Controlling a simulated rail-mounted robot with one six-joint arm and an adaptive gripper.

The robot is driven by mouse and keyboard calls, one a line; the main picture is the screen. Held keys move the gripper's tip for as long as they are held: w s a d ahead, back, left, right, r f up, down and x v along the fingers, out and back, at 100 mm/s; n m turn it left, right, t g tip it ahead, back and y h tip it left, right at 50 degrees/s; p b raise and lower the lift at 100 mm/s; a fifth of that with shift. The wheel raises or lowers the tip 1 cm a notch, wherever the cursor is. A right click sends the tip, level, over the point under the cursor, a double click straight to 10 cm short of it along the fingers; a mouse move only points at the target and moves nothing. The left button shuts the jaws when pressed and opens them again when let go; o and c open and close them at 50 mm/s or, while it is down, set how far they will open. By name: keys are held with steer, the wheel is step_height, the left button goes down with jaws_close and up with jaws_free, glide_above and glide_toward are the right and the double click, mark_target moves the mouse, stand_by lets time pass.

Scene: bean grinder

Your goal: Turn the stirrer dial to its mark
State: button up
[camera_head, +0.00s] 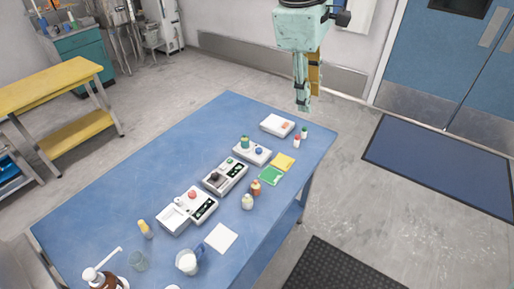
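Several small devices stand in a row on the blue table (110,185). One is a white unit with a red round top (192,195) and a dark panel beside it. Behind it is a grey-and-white unit with a black knob (214,178).
A pump bottle (103,278), glass and jug are nearer. The table's left side is clear.

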steer(key=w+a+f+n+h, duration=0.1)
steer(key=w+a+f+n, duration=0.4)
steer(key=w+a+f, duration=0.5)
steer(key=n+b, duration=0.2)
steer(key=n, duration=0.3)
glide_toward(259, 149)
step_height(259, 149, up, 5)
steer(key=a, duration=0.3)
steer(key=shift+s+h, duration=0.4)
steer(key=shift+s, duration=0.1)
steer(key=shift+f, duration=0.15)
steer(key=shift+b+x, duration=0.9)
steer(key=shift+x, duration=5.9)
steer(key=shift+d, duration=0.15)
steer(key=shift+c, duration=0.5)
steer(key=c, duration=0.7)
